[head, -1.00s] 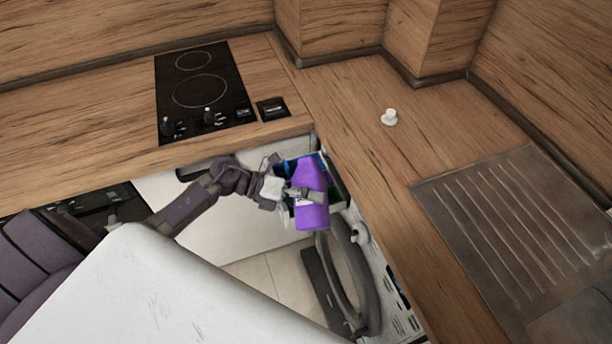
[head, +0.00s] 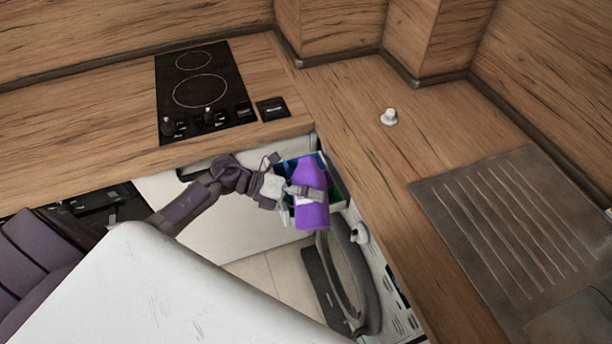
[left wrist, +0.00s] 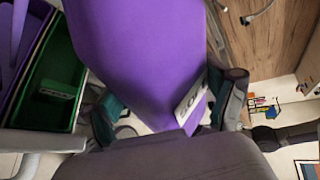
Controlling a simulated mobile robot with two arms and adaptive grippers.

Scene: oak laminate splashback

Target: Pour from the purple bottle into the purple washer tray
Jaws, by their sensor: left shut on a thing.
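The purple bottle (head: 312,211) is held over the open drawer by the washer, roughly upright in the head view. My left gripper (head: 303,192) is shut around its side. In the left wrist view the bottle (left wrist: 135,50) fills the middle, with a white lettered label, between the fingers of my left gripper (left wrist: 166,110). The drawer has a green compartment (left wrist: 62,70) and a purple washer tray (left wrist: 22,55) at the far left of the wrist view. In the head view the bottle hides most of the drawer. My right gripper is out of view.
The worktop edge (head: 352,195) runs close to the right of the bottle. The round washer door (head: 362,290) stands open below. A hob (head: 203,92), a small white knob-like item (head: 389,117) and a ridged metal drainer (head: 520,230) are on the worktop.

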